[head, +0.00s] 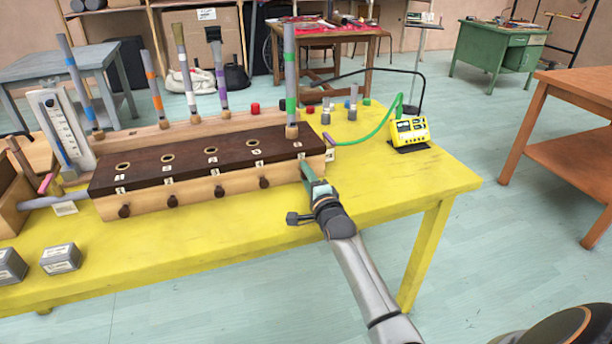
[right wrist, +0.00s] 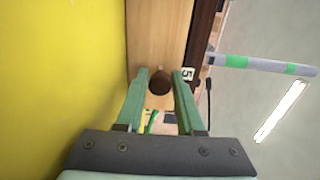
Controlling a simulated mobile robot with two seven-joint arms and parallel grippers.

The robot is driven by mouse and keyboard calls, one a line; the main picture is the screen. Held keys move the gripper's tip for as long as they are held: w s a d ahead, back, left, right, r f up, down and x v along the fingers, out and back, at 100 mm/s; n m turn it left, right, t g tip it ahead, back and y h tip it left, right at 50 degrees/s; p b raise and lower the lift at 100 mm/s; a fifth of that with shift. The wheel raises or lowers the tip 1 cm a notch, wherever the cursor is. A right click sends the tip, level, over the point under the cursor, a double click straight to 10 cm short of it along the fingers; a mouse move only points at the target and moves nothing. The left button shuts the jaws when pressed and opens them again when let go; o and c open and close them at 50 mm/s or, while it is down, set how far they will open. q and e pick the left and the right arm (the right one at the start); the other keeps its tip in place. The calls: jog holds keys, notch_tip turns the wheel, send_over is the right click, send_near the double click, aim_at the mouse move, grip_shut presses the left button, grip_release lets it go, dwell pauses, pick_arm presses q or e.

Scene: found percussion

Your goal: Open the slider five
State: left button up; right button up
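The long wooden box (head: 233,182) with a dark top stands on the yellow table. Round dark slider knobs line its front face, and the fourth knob (head: 263,183) is in plain view. The fifth knob (right wrist: 160,82), beside the label 5 (right wrist: 187,74), shows in the right wrist view; my arm covers it in the head view. My right gripper (head: 305,166) is at the box's right front end. In the right wrist view, its green fingers (right wrist: 161,76) are apart, one on each side of the fifth knob; contact cannot be told. My left gripper is out of view.
A tube with green bands (head: 290,75) stands upright at the box's right end, behind the gripper. A green hose (head: 372,135) runs to a yellow meter (head: 409,130) at the right. Grey blocks (head: 61,258) lie at the front left. The table's front right is clear.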

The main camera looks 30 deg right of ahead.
grip_shut()
dwell(1.0)
